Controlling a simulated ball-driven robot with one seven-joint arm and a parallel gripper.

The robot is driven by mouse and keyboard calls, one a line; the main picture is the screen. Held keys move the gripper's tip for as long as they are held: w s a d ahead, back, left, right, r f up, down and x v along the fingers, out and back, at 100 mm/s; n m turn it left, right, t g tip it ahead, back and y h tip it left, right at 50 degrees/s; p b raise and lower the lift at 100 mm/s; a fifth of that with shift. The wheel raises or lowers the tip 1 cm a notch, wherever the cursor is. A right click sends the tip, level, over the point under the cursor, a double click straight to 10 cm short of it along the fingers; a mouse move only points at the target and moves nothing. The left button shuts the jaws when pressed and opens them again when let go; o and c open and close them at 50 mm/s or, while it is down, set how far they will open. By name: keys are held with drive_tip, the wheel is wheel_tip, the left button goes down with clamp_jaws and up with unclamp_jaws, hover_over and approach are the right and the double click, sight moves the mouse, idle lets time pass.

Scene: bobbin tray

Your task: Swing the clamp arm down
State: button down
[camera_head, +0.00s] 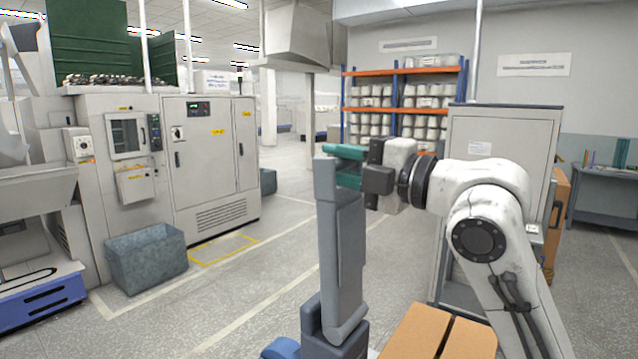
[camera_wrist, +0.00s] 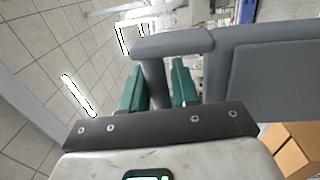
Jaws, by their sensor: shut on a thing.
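The grey clamp arm (camera_head: 341,245) stands almost upright in the middle of the head view, above a blue-grey base (camera_head: 322,338). In the wrist view the clamp arm (camera_wrist: 268,68) runs off to the right, with a grey bar across the top and a round post below it. My gripper (camera_head: 346,165) is at the top of the clamp arm. In the wrist view its teal fingers (camera_wrist: 158,85) lie on either side of the post and are shut on it. The contact faces are partly hidden.
Cardboard boxes (camera_head: 437,333) lie to the right of the base, below my arm. A grey cabinet (camera_head: 503,140) stands behind my arm. A grey bin (camera_head: 146,259) and machine cabinets (camera_head: 212,150) stand at the left. Open floor lies between them and the clamp.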

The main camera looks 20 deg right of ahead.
drive_tip(key=c, duration=1.8)
unclamp_jaws()
drive_tip(key=shift+s+d+f+b, duration=0.65)
drive_tip(key=shift+s+f, duration=0.2)
drive_tip(key=shift+s, duration=0.1)
drive_tip(key=shift+b+v, duration=1.1)
drive_tip(key=shift+v, duration=1.8)
clamp_jaws()
drive_tip(key=o, duration=0.8)
unclamp_jaws()
drive_tip(key=shift+r, duration=0.2)
drive_tip(key=shift+c, duration=0.2)
drive_tip(key=shift+r, duration=0.1)
drive_tip(key=shift+d+r, duration=0.1)
drive_tip(key=shift+s, duration=0.1)
